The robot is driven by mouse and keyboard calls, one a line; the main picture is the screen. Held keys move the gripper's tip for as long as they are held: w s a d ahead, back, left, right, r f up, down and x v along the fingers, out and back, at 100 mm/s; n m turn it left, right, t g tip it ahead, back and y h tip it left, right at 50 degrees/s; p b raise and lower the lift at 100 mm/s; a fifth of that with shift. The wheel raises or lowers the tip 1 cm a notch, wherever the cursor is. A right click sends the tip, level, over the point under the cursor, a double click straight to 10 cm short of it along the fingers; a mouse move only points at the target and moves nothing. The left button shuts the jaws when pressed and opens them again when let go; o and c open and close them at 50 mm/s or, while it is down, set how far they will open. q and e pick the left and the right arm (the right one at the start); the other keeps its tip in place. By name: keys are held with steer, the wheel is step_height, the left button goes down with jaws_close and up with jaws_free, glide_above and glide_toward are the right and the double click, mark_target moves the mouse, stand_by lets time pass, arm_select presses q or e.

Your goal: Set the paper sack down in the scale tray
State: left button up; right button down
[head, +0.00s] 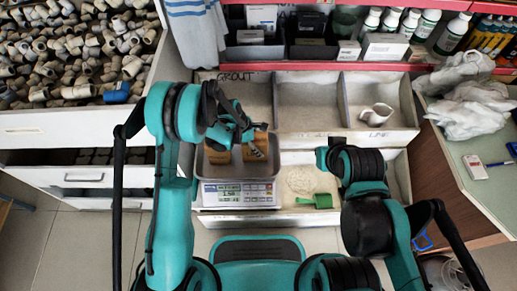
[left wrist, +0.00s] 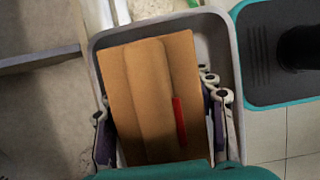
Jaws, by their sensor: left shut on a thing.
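The brown paper sack (head: 255,147) is in my left gripper (head: 238,138), partly hidden by it in the head view. In the left wrist view the sack (left wrist: 150,90) lies between the two fingers of the gripper (left wrist: 165,130), with a red mark on its face. The grey scale tray (head: 240,172) is directly under the sack. In the left wrist view the tray's rim (left wrist: 237,60) surrounds the sack. I cannot tell whether the sack touches the tray floor. My right arm is bent at the right; its fingers do not show.
The scale's display panel (head: 238,193) faces me. A bin of white powder with a green scoop (head: 315,201) is right of the scale. Divided bins (head: 307,105) stand behind. A drawer of fittings (head: 75,60) is at left, a counter with plastic bags (head: 470,95) at right.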

arm_select(q)
steer(key=shift+f, duration=0.85)
steer(key=shift+r, duration=0.1)
arm_select(e)
steer(key=shift+f, duration=0.45)
arm_select(q)
steer(key=o, duration=1.7)
steer(key=p+v, duration=0.4)
steer(key=v, duration=0.8)
arm_select(e)
step_height(320, 180, up, 4)
steer(key=shift+r, duration=0.25)
